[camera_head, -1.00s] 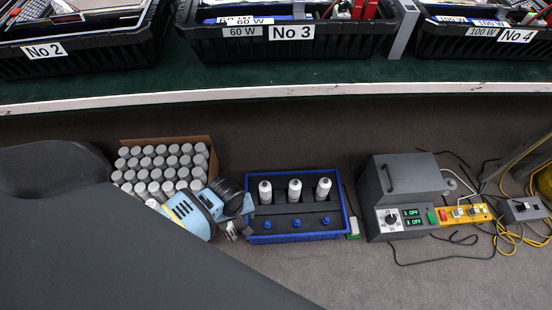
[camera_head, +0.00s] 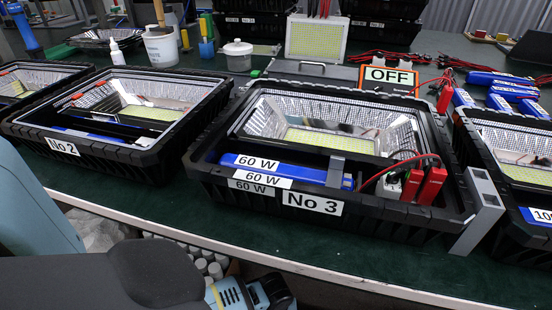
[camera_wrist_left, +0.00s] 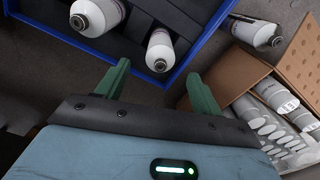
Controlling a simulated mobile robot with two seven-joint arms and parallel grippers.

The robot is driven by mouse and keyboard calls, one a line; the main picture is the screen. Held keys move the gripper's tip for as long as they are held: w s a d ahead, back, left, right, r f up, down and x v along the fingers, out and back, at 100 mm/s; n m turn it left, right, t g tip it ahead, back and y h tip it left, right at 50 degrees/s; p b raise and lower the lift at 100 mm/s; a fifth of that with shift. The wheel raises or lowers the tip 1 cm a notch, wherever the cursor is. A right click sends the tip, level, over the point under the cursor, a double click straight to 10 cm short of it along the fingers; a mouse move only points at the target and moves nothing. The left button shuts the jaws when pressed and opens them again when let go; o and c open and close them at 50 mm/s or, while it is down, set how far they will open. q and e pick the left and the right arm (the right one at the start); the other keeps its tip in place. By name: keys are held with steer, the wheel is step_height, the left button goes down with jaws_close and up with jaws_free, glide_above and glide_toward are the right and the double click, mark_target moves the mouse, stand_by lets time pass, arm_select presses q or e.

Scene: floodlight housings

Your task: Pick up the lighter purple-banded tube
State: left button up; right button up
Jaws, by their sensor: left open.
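In the left wrist view, my left gripper (camera_wrist_left: 158,74) is open, with two green fingers and nothing between them. Another white tube (camera_wrist_left: 254,32) lies outside the crate on the grey floor, near the cardboard box. Band colours are too small to tell, so I cannot say which tube has the lighter purple band. My right gripper is not in view.
A cardboard box (camera_wrist_left: 232,72) with many grey-white tubes (camera_wrist_left: 268,120) is at the right of the wrist view. In the head view, the green bench (camera_head: 330,262) holds black crates, including No 2 (camera_head: 150,155) and No 3 (camera_head: 375,222), and an OFF sign (camera_head: 390,76).

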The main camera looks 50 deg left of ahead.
arm_select(q)
steer(key=shift+f, duration=0.75)
step_height(320, 180, down, 5)
steer(key=b, duration=0.3)
steer(key=shift+a+r+b, duration=0.15)
steer(key=shift+r+b, duration=0.05)
steer(key=shift+b, duration=0.1)
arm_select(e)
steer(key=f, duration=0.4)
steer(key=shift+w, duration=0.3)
arm_select(q)
steer(key=shift+r, duration=0.1)
steer(key=shift+c, duration=0.5)
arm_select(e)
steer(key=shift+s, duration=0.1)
